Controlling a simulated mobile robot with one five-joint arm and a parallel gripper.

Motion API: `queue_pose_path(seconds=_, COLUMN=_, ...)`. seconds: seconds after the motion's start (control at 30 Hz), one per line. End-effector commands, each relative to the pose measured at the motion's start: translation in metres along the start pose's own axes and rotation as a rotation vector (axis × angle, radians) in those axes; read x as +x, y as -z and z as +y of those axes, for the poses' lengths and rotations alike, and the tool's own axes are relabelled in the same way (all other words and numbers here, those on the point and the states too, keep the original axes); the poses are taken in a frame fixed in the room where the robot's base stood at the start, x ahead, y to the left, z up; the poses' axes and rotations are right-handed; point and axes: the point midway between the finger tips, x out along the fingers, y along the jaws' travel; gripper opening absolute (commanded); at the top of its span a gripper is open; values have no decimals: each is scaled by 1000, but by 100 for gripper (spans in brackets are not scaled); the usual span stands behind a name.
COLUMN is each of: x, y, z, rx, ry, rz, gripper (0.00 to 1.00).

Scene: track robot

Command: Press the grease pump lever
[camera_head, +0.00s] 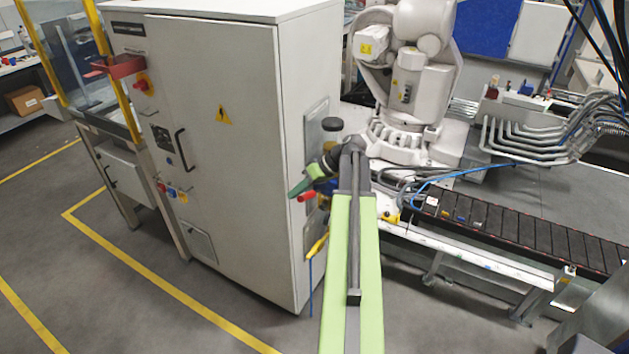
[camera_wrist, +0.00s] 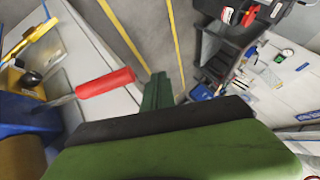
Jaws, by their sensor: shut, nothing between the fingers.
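The grease pump lever shows as a red grip on a thin metal rod. In the wrist view the red grip (camera_wrist: 105,83) lies just left of my gripper (camera_wrist: 157,88), and its rod runs left to a blue body (camera_wrist: 22,112). In the head view the red grip (camera_head: 306,197) sticks out at the side of the grey cabinet, just below my green gripper (camera_head: 297,190). My gripper's fingers are together with nothing between them. A small gap shows between fingers and grip in the wrist view; I cannot tell the depth. My arm hides most of the pump in the head view.
The grey cabinet (camera_head: 225,120) stands left of my arm. A yellow handle (camera_head: 318,244) hangs below the red grip. A white robot arm (camera_head: 420,85) and a dark conveyor (camera_head: 500,226) stand to the right. Floor (camera_head: 120,285) with yellow lines is clear in front.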

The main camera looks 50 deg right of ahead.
Motion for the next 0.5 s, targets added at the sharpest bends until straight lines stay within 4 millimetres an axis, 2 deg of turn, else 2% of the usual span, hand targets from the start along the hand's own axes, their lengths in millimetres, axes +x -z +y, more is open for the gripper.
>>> queue_pose_path(seconds=0.03, x=-37, y=-1, z=22, rx=-11, ry=2, rz=69, gripper=0)
queue_pose_path(seconds=0.1, x=-78, y=-6, z=42, rx=-45, ry=5, rz=155, gripper=0)
queue_pose_path(seconds=0.23, x=-135, y=-19, z=66, rx=-98, ry=-6, rz=275, gripper=0)
queue_pose_path(seconds=0.33, x=-154, y=-24, z=73, rx=-120, ry=-13, rz=316, gripper=0)
queue_pose_path(seconds=0.5, x=-157, y=-26, z=74, rx=-127, ry=-14, rz=324, gripper=0)
